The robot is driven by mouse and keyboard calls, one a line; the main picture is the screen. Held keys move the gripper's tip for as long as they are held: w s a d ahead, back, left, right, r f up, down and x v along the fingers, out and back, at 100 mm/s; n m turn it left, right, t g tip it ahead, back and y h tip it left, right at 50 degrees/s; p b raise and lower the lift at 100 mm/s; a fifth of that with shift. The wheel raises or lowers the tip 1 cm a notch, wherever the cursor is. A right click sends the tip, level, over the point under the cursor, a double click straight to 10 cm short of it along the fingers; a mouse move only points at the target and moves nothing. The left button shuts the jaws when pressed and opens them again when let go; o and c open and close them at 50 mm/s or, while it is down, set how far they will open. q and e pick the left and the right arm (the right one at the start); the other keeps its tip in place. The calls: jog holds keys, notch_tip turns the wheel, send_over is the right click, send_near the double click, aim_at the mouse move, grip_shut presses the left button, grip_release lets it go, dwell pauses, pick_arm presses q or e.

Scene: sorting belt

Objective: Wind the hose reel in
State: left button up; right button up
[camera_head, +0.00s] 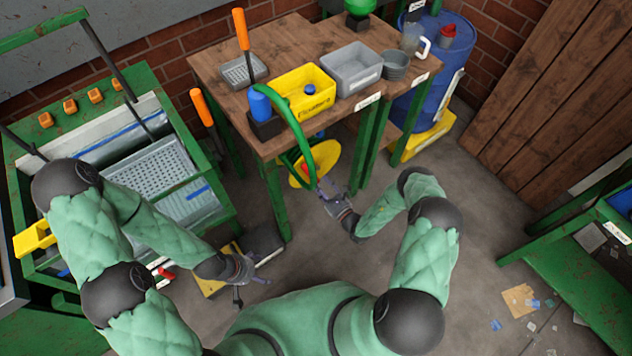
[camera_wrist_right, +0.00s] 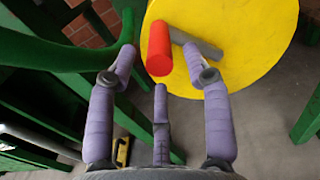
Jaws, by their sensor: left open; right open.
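The hose reel shows as a yellow disc (camera_head: 325,160) under the front of the wooden table, with a green hose (camera_head: 291,120) arching up over the table edge. In the right wrist view the yellow disc (camera_wrist_right: 255,40) fills the upper right, and a red handle (camera_wrist_right: 159,48) on a grey crank arm (camera_wrist_right: 196,40) stands out from it. My right gripper (camera_head: 327,188) is open in front of the reel. In its wrist view the purple fingers (camera_wrist_right: 162,75) stand on either side of the red handle, and I cannot tell whether they touch it. My left gripper (camera_head: 262,270) is open and empty, low at the left.
The wooden table (camera_head: 215,62) holds a yellow bin (camera_head: 318,78), a grey bin (camera_head: 352,68) and a blue bottle (camera_head: 260,103). Green table legs (camera_head: 277,200) stand beside the reel. A green wash station (camera_head: 150,175) is at left.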

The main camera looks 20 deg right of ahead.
jog(key=shift+b+x, duration=0.3)
jog(key=shift+x, duration=1.15)
grip_shut()
